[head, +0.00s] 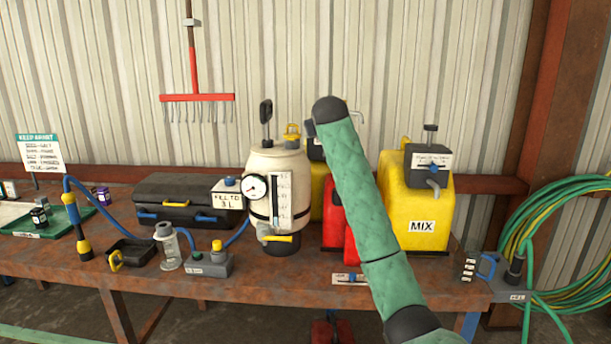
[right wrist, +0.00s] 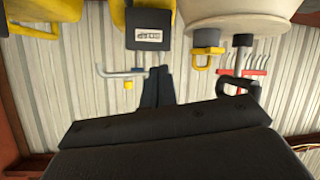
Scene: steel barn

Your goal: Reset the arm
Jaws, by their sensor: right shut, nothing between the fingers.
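My right arm (head: 360,200) in its green sleeve rises from the bottom right of the head view. It reaches up in front of the bench, its dark upper joint at about the height of the sprayer's handle. In the head view the gripper is mostly hidden behind this joint. In the right wrist view, which appears upside down, my right gripper (right wrist: 158,84) shows dark fingers together with nothing between them. The fingers point towards the corrugated wall, near a grey bent spout (right wrist: 122,72). My left gripper is in neither view.
A cream sprayer tank (head: 272,170) with a gauge, a red can (head: 338,225) and a yellow MIX can (head: 428,205) stand on the rusty bench (head: 130,275). A black case (head: 170,205) lies left. A green hose coil (head: 555,230) hangs right. A red rake (head: 197,97) hangs behind.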

